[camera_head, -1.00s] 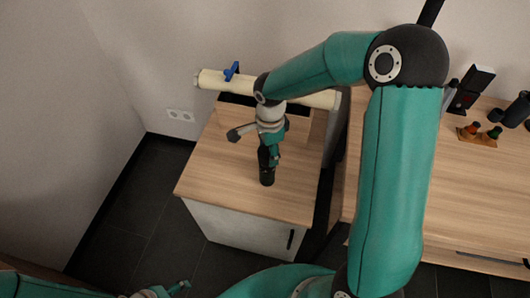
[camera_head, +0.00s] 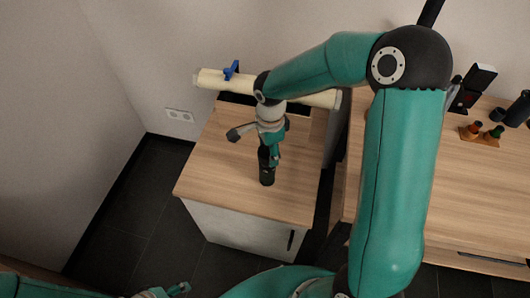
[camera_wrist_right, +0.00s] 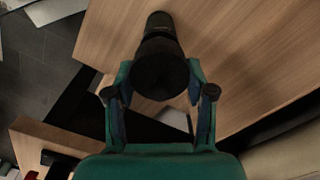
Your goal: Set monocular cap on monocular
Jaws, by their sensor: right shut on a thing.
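The black monocular (camera_head: 266,172) stands upright on the wooden cabinet top. It also shows in the right wrist view (camera_wrist_right: 160,28), beyond the fingers. My right gripper (camera_head: 270,148) is at the upper end of this black column. In the wrist view its fingers (camera_wrist_right: 160,88) are shut on a dark round piece, which looks like the monocular cap (camera_wrist_right: 159,76). The piece overlaps the monocular in the picture. Both are black, so I cannot tell whether they touch or are fully joined. My left gripper (camera_head: 165,291) is at the bottom edge, partly cut off, away from the cabinet.
A cream tube (camera_head: 212,79) with a blue clip (camera_head: 231,70) lies behind my right forearm at the cabinet's back. A wooden counter (camera_head: 472,195) to the right holds binoculars (camera_head: 519,108), small cones on a wooden base (camera_head: 480,136) and a black box. The cabinet's front area is clear.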

